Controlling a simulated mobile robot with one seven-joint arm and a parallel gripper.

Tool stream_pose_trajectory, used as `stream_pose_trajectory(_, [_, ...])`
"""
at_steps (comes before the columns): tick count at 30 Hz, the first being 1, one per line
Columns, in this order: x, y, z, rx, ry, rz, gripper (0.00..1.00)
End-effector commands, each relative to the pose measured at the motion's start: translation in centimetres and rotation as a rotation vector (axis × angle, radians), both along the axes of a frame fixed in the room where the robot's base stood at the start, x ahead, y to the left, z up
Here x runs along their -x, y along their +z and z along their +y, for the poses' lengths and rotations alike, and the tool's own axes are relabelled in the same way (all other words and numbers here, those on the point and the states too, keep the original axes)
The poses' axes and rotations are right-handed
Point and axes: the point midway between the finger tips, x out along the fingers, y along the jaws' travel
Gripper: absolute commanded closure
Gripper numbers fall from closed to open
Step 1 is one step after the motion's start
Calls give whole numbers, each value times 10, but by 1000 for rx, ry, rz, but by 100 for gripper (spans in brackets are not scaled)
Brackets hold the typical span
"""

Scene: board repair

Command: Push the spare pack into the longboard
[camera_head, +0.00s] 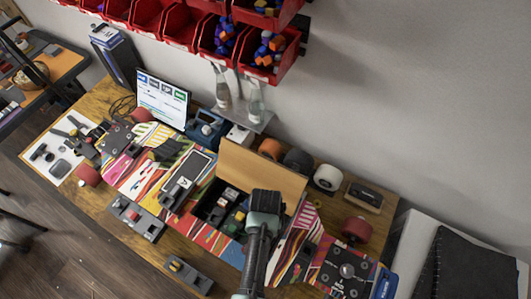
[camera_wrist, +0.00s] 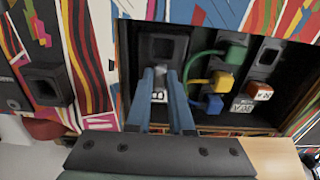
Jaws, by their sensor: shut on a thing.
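The longboard (camera_head: 205,238), with a bright striped deck, lies across the workbench. Its wooden lid (camera_head: 262,172) stands raised over an open dark compartment. In the wrist view, the compartment holds a black square-framed part (camera_wrist: 163,48) and green, yellow and blue plugs (camera_wrist: 224,80) on wires. My gripper (camera_head: 264,200) is over the compartment, pointing down. Its blue fingers (camera_wrist: 162,95) are shut in front of the black part, with a white "B" label between them. I take the held thing to be the spare pack; it is mostly hidden, and its seating cannot be told.
An orange plug (camera_wrist: 261,91) and a black socket (camera_wrist: 268,55) sit at the compartment's right side. Wheels (camera_head: 328,177) stand along the wall behind. A monitor (camera_head: 163,98) and red bins (camera_head: 270,65) are at the back. Grey blocks (camera_head: 136,217) lie along the front edge.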

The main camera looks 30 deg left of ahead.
Motion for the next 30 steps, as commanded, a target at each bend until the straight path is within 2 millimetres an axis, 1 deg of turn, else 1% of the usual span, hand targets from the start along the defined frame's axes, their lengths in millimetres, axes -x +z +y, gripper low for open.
stream_pose_trajectory(9, [0,-1,0,0,0,-1,100])
stream_pose_trajectory(10, [0,-1,0,0,0,-1,75])
stream_pose_trajectory(15, [0,-1,0,0,0,-1,45])
stream_pose_trajectory(21, [0,-1,0,0,0,0,45])
stream_pose_trajectory(23, [1,-2,0,1,0,2,36])
stream_pose_trajectory(24, [1,-2,0,1,0,2,29])
stream_pose_trajectory(25, [1,-2,0,1,0,2,28])
stream_pose_trajectory(30, [0,-2,0,1,0,1,28])
